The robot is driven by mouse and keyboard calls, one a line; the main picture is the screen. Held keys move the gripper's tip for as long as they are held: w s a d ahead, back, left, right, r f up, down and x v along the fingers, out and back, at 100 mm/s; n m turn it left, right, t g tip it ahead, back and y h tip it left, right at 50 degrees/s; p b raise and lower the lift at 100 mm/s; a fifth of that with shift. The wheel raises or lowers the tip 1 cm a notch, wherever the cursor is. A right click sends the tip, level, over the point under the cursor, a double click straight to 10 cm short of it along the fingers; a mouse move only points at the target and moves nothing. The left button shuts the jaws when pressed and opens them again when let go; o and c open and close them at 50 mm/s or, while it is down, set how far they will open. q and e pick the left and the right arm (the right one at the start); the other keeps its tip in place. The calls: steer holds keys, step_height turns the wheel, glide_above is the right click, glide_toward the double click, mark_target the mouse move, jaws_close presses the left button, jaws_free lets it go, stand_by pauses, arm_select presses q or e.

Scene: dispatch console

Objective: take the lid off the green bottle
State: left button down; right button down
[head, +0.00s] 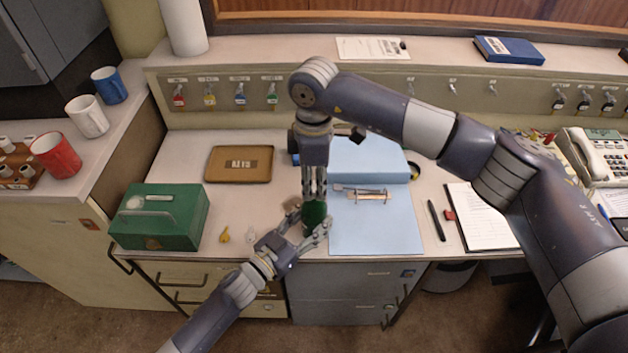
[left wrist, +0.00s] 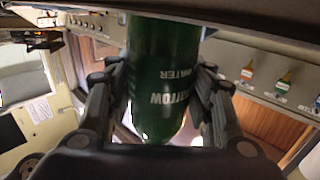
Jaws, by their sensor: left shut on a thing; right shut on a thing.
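The green bottle (head: 315,214) stands at the front edge of the counter, mostly hidden by my grippers. My left gripper (head: 309,220) comes from the lower left and is shut around the bottle's body. The left wrist view shows the green bottle (left wrist: 164,60) with pale, upside-down lettering between the left gripper's fingers (left wrist: 160,90). My right gripper (head: 314,192) points straight down from above and is shut at the bottle's top end. The lid is hidden between its fingers, so I cannot tell whether it is still seated.
A green cash box (head: 160,216) and small yellow (head: 224,235) and white pieces lie to the left. A brown keys tray (head: 240,164) is behind. A blue folder (head: 375,228) with metal clips lies close on the right.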

steer(key=n, duration=0.5)
steer(key=shift+n, duration=0.3)
steer(key=n, duration=0.7)
steer(key=shift+r, duration=0.1)
steer(key=n, duration=0.3)
steer(key=shift+n, duration=0.4)
steer(key=n, duration=0.3)
steer(key=shift+n, duration=0.3)
steer(key=n, duration=0.6)
steer(key=shift+n, duration=0.4)
steer(key=n, duration=2.7)
steer(key=shift+r, duration=0.2)
steer(key=shift+r, duration=1)
